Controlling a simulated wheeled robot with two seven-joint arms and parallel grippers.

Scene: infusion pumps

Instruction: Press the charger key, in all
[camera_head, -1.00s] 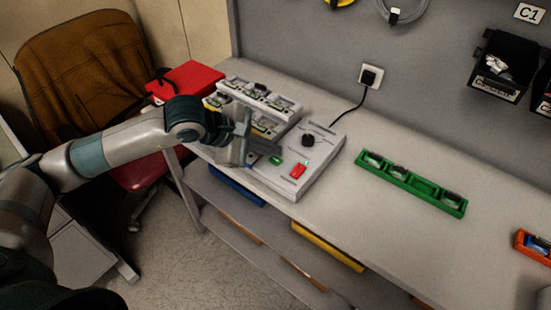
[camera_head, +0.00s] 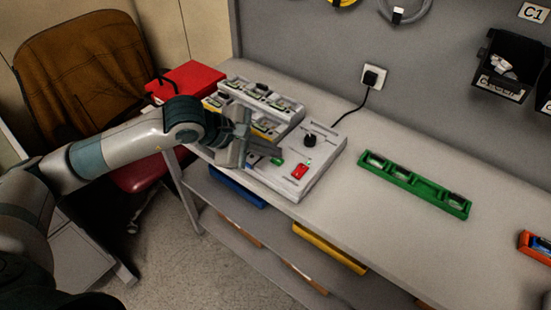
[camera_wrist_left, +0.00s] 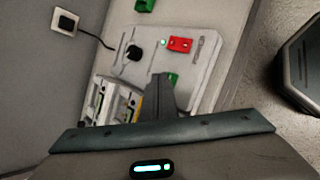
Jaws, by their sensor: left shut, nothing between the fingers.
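The charger (camera_head: 325,165) is a light grey box on the bench, with a black knob (camera_head: 310,140), a red key (camera_head: 300,171), a green key (camera_head: 277,160) and a small lit green lamp. My left gripper (camera_head: 277,152) is shut and empty, its tips close over the green key. In the left wrist view the shut fingers (camera_wrist_left: 163,80) point at the green key (camera_wrist_left: 173,78), partly hiding it; contact cannot be told. The red key (camera_wrist_left: 180,44) and knob (camera_wrist_left: 133,53) are clear of the fingers. My right gripper is not in view.
Charging bays with several packs (camera_head: 262,96) adjoin the charger at the back left. A green tray (camera_head: 427,188) lies to the right, with free bench between. A black cable runs to the wall socket (camera_head: 373,76). A red box (camera_head: 190,80) stands behind my arm.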

